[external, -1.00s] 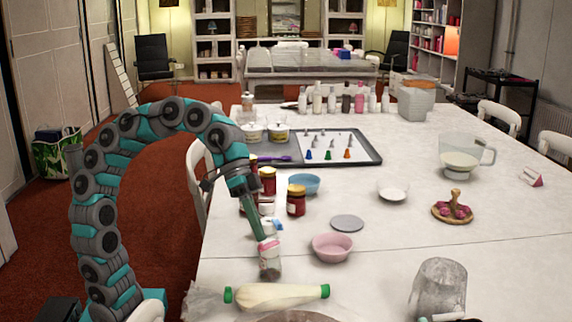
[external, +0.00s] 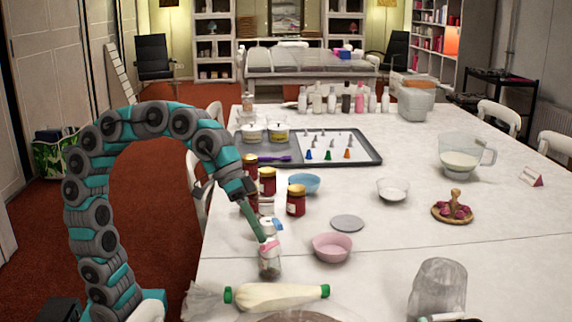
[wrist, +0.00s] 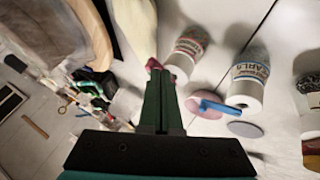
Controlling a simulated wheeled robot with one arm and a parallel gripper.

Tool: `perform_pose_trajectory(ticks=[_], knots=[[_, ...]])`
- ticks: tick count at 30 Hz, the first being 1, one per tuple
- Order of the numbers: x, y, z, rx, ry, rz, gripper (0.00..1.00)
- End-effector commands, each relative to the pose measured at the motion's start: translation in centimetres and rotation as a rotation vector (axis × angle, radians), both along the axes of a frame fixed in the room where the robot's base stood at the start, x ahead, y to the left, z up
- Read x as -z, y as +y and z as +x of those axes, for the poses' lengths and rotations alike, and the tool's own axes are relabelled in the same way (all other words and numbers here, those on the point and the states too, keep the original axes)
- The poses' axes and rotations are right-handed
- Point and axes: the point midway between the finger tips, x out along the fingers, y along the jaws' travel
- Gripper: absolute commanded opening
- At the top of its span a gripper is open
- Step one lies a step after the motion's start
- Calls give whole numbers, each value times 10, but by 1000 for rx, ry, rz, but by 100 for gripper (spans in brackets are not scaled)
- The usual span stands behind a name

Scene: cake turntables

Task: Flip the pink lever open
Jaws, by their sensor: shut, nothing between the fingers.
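The pink lever (wrist: 153,65) is on the lid of a small clear jar with a pink-banded label (wrist: 188,46). In the external view the pink lever (external: 270,246) is at the top of the jar (external: 269,267), which stands upright near the table's left edge. My gripper (external: 263,240) points down at the lid; it also shows in the wrist view (wrist: 157,72). Its green fingers are shut with nothing between them. The tips are at or beside the pink lever; contact and the lever's exact angle are partly hidden.
A second jar (wrist: 248,85) with a blue lever (wrist: 214,107) stands close by. A pink bowl (external: 332,247) is to the right, a piping bag (external: 278,294) in front, red-filled jars (external: 296,201) behind.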

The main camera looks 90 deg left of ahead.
Motion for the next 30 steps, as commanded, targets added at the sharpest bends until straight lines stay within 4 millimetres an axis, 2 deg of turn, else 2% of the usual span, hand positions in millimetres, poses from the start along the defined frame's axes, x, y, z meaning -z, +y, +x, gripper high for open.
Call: perform_pose_trajectory(ticks=[5, 24, 30], knots=[[0, -4, 0, -12, 0, 1, 0], [0, -23, 10, -538, -3, 3, 0], [0, -27, 13, -548, 0, -1, 0]])
